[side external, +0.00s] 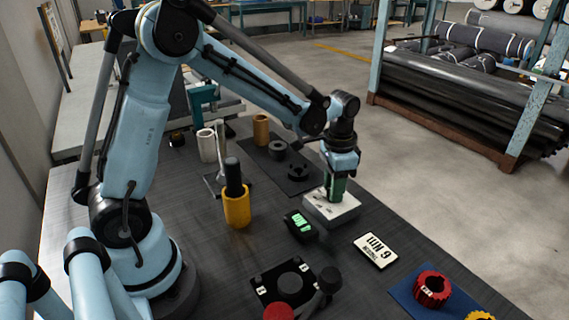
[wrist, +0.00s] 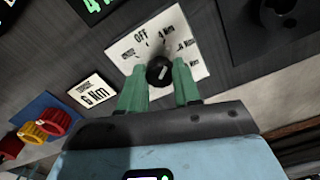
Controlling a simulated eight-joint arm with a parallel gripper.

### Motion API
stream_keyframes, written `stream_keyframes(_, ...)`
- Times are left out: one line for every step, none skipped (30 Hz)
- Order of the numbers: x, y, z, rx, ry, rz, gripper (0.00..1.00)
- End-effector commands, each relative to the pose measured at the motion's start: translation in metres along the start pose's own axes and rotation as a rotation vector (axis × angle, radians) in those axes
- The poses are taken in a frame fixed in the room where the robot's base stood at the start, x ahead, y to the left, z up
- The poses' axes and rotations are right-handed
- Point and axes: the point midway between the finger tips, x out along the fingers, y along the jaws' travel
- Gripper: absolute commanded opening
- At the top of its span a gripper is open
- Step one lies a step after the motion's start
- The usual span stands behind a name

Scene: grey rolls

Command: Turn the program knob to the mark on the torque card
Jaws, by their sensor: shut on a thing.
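The program knob (wrist: 160,71) is a small dark knob with a pale pointer line, on a white dial plate (wrist: 128,46) marked OFF and several Nm values. My gripper (wrist: 160,80) has its green fingers on either side of the knob and is shut on it. In the side view my gripper (side external: 335,188) points down onto the white box (side external: 345,207) and hides the knob. The torque card (side external: 376,249) lies flat on the bench and reads 6 Nm; it also shows in the wrist view (wrist: 92,95). The exact mark under the pointer is hard to tell.
A black unit with a green display (side external: 300,224) stands left of the dial box. A yellow cup (side external: 237,208) with a dark handle is farther left. A blue mat (side external: 415,305) with a red ring (side external: 432,289) lies front right. Dark round parts sit on a mat behind.

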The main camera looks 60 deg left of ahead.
Motion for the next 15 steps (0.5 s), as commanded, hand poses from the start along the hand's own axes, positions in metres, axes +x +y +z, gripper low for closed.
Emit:
stream_keyframes(-0.0004,-0.0003,-0.0007,0.043,0.002,-0.001,0.02)
stream_keyframes(-0.0004,-0.0003,-0.0007,0.070,0.002,-0.001,0.02)
stream_keyframes(-0.0004,-0.0003,-0.0007,0.105,0.002,-0.001,0.02)
stream_keyframes(-0.0004,-0.0003,-0.0007,0.131,0.002,-0.001,0.02)
stream_keyframes(-0.0004,-0.0002,-0.0007,0.157,0.002,-0.001,0.02)
stream_keyframes(-0.0004,-0.0002,-0.0008,0.188,0.002,-0.001,0.02)
stream_keyframes(-0.0004,-0.0002,-0.0008,0.212,0.002,-0.001,0.02)
stream_keyframes(-0.0004,-0.0002,-0.0008,0.233,0.002,-0.001,0.02)
stream_keyframes(-0.0004,-0.0002,-0.0008,0.261,0.003,-0.001,0.02)
stream_keyframes(-0.0004,-0.0002,-0.0008,0.281,0.003,-0.001,0.02)
stream_keyframes(-0.0004,-0.0002,-0.0009,0.300,0.003,-0.001,0.02)
stream_keyframes(-0.0004,-0.0002,-0.0009,0.323,0.003,-0.001,0.02)
stream_keyframes(-0.0004,-0.0002,-0.0009,0.340,0.003,-0.001,0.02)
stream_keyframes(-0.0004,-0.0002,-0.0009,0.355,0.003,-0.001,0.02)
stream_keyframes(-0.0004,-0.0002,-0.0009,0.373,0.003,-0.001,0.02)
